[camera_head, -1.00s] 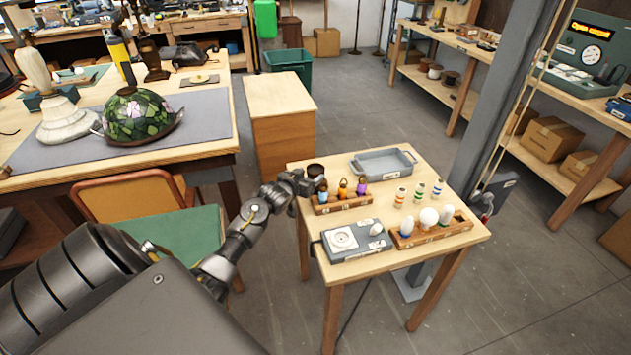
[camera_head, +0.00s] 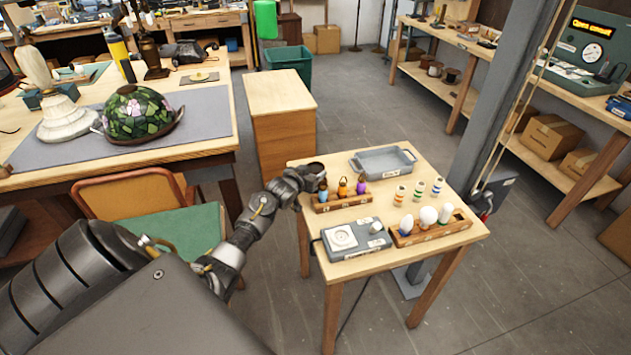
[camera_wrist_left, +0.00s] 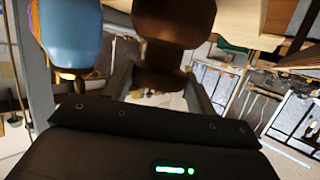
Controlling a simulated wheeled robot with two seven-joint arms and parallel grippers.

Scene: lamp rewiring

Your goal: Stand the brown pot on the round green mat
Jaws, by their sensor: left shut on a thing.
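The brown pot (camera_head: 316,168) is a small dark brown cup at the back left corner of the small wooden table, behind the rack with the coloured bulbs. My left gripper (camera_head: 310,181) reaches it from the left and is shut on it. In the left wrist view the brown pot (camera_wrist_left: 172,28) shows between the two fingers, cut off by the top edge. Whether the pot touches the table is hard to tell. I cannot make out a round green mat in these views. My right gripper is not in view.
Close to my gripper stands a rack (camera_head: 343,203) with blue, orange and purple bulbs; the blue bulb (camera_wrist_left: 70,30) looms in the wrist view. A grey tray (camera_head: 383,161), striped cylinders, a grey socket box (camera_head: 350,238) and a second bulb rack (camera_head: 432,231) share the table.

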